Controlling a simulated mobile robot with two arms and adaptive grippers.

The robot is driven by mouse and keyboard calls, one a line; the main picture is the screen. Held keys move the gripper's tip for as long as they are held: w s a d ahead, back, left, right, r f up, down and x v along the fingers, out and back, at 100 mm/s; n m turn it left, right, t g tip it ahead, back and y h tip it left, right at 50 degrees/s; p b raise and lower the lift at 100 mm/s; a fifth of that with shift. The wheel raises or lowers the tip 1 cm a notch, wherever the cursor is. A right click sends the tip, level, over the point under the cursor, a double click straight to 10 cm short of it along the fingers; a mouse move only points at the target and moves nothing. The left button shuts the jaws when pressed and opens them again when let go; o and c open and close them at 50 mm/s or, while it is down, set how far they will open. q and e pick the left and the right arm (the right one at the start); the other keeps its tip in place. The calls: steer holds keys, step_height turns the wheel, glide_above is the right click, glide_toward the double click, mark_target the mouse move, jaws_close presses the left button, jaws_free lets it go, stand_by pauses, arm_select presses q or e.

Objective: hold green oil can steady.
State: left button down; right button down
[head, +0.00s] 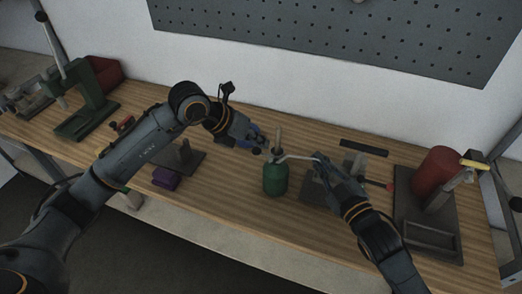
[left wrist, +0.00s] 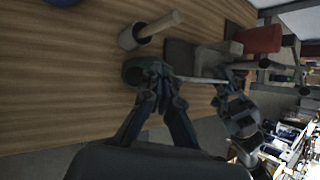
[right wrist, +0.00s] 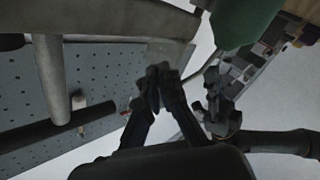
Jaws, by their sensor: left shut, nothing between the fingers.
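The green oil can (head: 275,178) stands upright near the front middle of the wooden bench, its thin spout pointing right. My left gripper (head: 260,148) is shut and empty, just behind and left of the can in the head view. In the left wrist view its closed fingertips (left wrist: 165,82) overlap the can (left wrist: 134,75). My right gripper (head: 318,166) is at the far end of the spout. In the right wrist view its fingertips (right wrist: 157,72) are close together, with the green can (right wrist: 243,20) at upper right. I cannot tell whether they clasp the spout.
A mortar with a wooden pestle (left wrist: 158,28) is close to the can. A purple block (head: 166,178) lies to the left. A red cylinder on a dark stand (head: 436,175) is at right, a green press (head: 85,100) at left. A pegboard (head: 350,35) is behind.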

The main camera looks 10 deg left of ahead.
arm_select(q)
steer(key=shift+a+f, duration=0.1)
steer(key=shift+f, duration=0.3)
steer(key=shift+f, duration=0.7)
stand_by(0.8)
steer(key=shift+r, duration=1.15)
steer(key=shift+r, duration=0.1)
steer(key=shift+d+r, duration=0.2)
steer(key=shift+r, duration=1)
steer(key=shift+d+r, duration=0.2)
steer(key=shift+r, duration=1)
steer(key=r, duration=0.3)
steer(key=shift+s+d+r, duration=0.15)
steer(key=shift+d+r, duration=0.1)
steer(key=shift+r, duration=0.1)
